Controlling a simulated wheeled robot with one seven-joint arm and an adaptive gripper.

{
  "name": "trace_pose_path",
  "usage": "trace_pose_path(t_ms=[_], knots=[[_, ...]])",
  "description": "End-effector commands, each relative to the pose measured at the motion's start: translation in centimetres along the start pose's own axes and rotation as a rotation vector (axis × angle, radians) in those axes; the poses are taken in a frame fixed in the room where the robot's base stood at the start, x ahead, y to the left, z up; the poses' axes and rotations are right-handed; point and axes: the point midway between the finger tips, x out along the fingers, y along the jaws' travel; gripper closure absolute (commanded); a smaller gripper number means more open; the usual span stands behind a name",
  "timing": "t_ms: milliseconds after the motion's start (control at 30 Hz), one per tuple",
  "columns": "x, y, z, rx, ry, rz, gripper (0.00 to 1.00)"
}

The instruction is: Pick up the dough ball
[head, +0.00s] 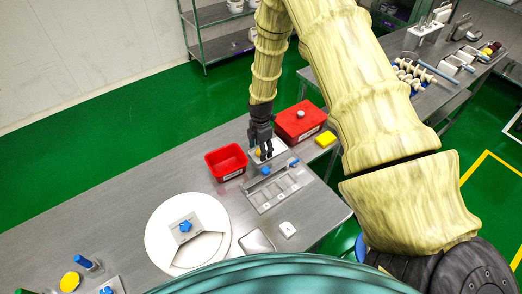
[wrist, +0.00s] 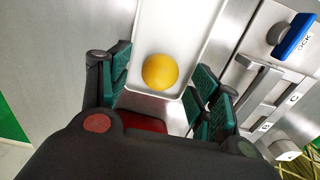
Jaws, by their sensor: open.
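The dough ball (wrist: 160,71) is round and yellow-orange and rests in a white tray (wrist: 185,30), near the tray's lower end in the wrist view. My gripper (wrist: 163,95) is open, with its green-padded fingers on either side of the ball and tray end and a gap to the ball on both sides. In the head view my gripper (head: 264,154) points down over the white tray (head: 279,148). There the ball (head: 259,152) shows only as a bit of yellow between the dark fingers. I cannot tell the exact height of the fingertips above the tray.
An open red bin (head: 227,162) stands left of the tray, and a closed red box (head: 299,122) stands behind it. A grey panel with blue knobs (head: 278,186) lies in front.

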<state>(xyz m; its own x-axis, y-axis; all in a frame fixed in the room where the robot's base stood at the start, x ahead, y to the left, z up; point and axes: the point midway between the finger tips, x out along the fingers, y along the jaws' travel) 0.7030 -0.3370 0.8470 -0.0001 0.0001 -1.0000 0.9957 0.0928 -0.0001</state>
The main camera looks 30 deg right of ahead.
Motion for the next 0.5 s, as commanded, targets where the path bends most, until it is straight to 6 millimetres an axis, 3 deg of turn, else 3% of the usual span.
trace_pose_path(t_ms=[433, 500], knots=[[0.88, -0.02, -0.03, 0.001, 0.0, 0.0, 0.37], [0.88, -0.02, -0.03, 0.001, 0.0, 0.0, 0.5]])
